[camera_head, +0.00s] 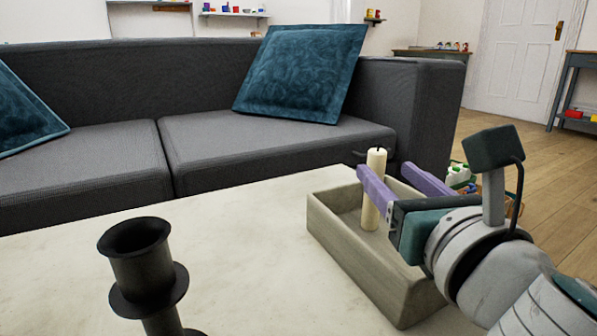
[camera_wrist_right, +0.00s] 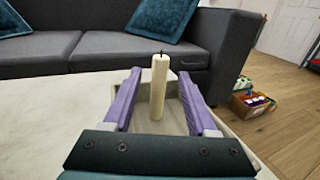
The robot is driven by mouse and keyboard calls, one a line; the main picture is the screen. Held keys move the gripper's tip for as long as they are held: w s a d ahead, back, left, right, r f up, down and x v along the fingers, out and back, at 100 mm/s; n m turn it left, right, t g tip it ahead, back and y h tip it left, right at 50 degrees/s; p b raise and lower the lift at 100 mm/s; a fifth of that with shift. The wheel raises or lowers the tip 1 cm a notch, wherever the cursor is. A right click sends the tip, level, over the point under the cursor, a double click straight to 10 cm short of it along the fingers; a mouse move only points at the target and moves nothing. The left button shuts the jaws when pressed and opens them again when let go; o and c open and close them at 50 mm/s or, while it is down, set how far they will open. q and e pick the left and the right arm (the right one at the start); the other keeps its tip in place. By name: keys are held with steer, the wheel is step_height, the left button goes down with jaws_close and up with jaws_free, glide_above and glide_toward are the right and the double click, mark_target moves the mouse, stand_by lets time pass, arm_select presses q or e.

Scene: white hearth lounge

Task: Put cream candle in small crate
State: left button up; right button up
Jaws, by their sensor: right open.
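The cream candle (camera_head: 375,190) stands upright inside the small crate (camera_head: 345,250), a grey-beige open box on the pale table. My right gripper (camera_head: 408,180) is open, with its purple fingers on either side of the candle. In the right wrist view the candle (camera_wrist_right: 158,88) shows between the two fingers (camera_wrist_right: 160,90), with a gap on both sides. The crate's wall (camera_wrist_right: 222,125) shows beyond the right finger. The candle's base is inside the crate in the head view. My left gripper is not in view.
A black candle holder (camera_head: 143,265) stands on the pale table (camera_head: 240,250) at the front left. A grey sofa (camera_head: 250,150) with teal cushions (camera_head: 300,72) is behind the table. A box of small items (camera_wrist_right: 250,103) sits on the floor at the right.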

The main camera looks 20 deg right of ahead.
steer(key=v, duration=0.2)
steer(key=shift+s+a+f, duration=0.1)
steer(key=shift+s, duration=0.25)
steer(key=shift+s+a, duration=0.15)
steer(key=shift+s, duration=0.35)
